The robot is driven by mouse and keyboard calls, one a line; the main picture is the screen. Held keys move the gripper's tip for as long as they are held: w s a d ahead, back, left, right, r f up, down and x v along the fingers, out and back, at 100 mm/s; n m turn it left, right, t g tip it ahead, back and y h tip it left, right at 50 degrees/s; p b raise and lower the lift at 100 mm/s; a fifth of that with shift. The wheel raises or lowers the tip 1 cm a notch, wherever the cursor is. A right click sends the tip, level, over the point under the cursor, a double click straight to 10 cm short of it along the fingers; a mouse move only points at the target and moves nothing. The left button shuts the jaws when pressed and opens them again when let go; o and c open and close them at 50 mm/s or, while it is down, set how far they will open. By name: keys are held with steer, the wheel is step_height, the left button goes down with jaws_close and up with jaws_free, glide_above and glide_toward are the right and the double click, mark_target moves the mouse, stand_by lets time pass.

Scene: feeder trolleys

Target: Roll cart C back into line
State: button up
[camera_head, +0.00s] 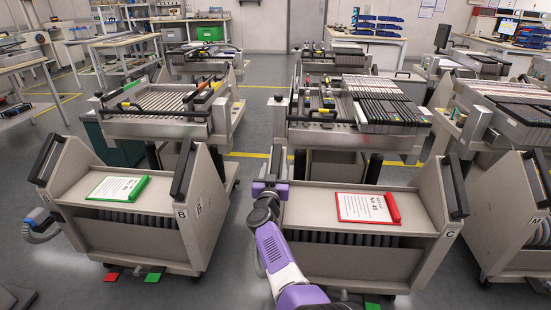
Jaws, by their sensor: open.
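Cart C (345,257) is a beige feeder trolley right of centre, with the letter C on its right side panel. A white sheet on a red clipboard (368,208) lies on its sloping top. Its black right handle (456,187) is in plain view; its left handle (277,163) rises just behind my gripper. My gripper (270,183) is open at the cart's upper left corner, beside the lower part of that left handle. I cannot tell whether the jaws surround the handle or touch it. My purple and grey arm hides part of the cart's left front.
A similar cart (140,235) marked B, with a green clipboard (117,188), stands to the left, with a floor gap between. Another cart (515,215) stands close on the right. Feeder tables (345,135) stand behind.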

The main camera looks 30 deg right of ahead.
steer(key=shift+p+v, duration=0.65)
steer(key=shift+v, duration=0.75)
